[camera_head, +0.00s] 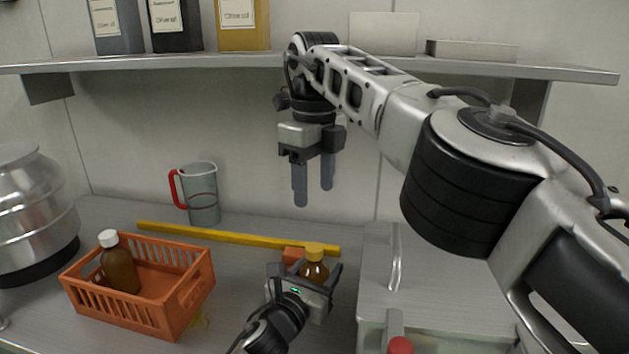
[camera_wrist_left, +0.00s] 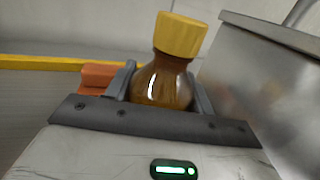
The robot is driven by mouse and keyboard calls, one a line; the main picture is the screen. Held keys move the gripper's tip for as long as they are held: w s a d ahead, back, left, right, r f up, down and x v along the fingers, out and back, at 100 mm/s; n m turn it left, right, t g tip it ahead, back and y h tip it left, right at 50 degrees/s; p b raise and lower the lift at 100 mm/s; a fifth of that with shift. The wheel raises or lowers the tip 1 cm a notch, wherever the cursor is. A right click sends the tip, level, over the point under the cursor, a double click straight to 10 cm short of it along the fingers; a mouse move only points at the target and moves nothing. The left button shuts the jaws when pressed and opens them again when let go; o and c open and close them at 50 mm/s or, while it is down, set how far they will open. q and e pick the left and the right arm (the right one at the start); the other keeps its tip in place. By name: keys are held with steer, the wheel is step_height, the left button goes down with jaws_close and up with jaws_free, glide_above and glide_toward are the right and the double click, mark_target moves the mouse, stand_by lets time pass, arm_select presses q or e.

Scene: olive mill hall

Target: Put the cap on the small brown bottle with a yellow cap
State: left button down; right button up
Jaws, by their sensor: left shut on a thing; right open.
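The small brown bottle (camera_head: 314,270) stands upright on the counter, with the yellow cap (camera_head: 314,251) sitting on its neck. My left gripper (camera_head: 308,275) is shut on the bottle's body from the front. The left wrist view shows the bottle (camera_wrist_left: 163,84) between the fingers and the yellow cap (camera_wrist_left: 180,35) on top, looking slightly tilted in that picture. I cannot tell whether the cap is screwed tight. My right gripper (camera_head: 314,190) is open and empty, above the bottle with its fingers pointing down.
An orange block (camera_head: 293,255) lies beside the bottle, before a long yellow bar (camera_head: 235,236). An orange crate (camera_head: 185,318) at left holds a white-capped brown bottle (camera_head: 120,266). A jug (camera_head: 203,195) stands behind. A metal box (camera_head: 375,275) is close at right. A shelf (camera_head: 180,62) runs above.

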arm_select(q)
steer(key=shift+c, duration=2.4)
jaws_free()
steer(key=v, duration=1.6)
steer(key=shift+a, duration=0.1)
steer(key=shift+f, duration=0.1)
